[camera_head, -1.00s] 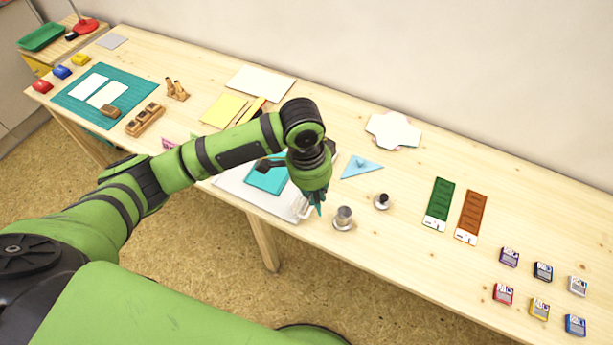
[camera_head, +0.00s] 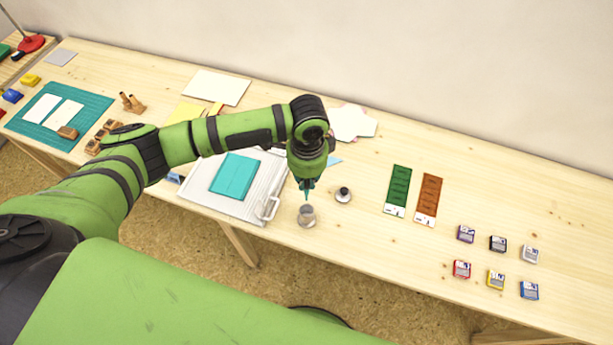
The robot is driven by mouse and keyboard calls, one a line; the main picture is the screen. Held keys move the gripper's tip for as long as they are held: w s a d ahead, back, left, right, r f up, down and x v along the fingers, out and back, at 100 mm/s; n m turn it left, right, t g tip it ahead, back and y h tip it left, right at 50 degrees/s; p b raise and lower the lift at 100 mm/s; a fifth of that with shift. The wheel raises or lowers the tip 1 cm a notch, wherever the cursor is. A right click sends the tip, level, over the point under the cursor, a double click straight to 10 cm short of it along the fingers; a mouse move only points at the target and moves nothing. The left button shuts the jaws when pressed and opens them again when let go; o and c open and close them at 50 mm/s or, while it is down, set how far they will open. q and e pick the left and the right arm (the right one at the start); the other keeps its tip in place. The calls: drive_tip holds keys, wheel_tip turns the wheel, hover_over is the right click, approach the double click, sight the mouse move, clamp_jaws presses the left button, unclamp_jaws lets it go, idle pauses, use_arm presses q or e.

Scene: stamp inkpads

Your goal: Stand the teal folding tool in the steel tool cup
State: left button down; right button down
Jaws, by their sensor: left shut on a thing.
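My left gripper (camera_head: 307,184) is shut on the teal folding tool (camera_head: 307,194), which points downward as a thin teal tip below the fingers. Most of the tool is hidden by the fingers. The steel tool cup (camera_head: 307,215) is a small grey cylinder on a round base near the table's front edge. The tool's tip is right over the cup's mouth in the head view; I cannot tell whether it is inside the rim or just above it. My right gripper is not in view.
A dark-knobbed round piece (camera_head: 343,195) stands close right of the cup. A white board with a handle (camera_head: 270,208) and a teal sheet (camera_head: 235,176) lies to the left. Green (camera_head: 398,190) and brown (camera_head: 428,200) strips and several inkpads lie right. Bare table lies between.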

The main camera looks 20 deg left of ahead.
sight(307, 189)
use_arm(q)
drive_tip(key=shift+f+b, duration=0.9)
drive_tip(key=shift+f, duration=1.3)
drive_tip(key=shift+f+b, duration=1.6)
drive_tip(key=shift+f, duration=1.3)
drive_tip(key=c, duration=1.2)
unclamp_jaws()
drive_tip(key=shift+o, duration=0.2)
wheel_tip(307, 189, up, 12)
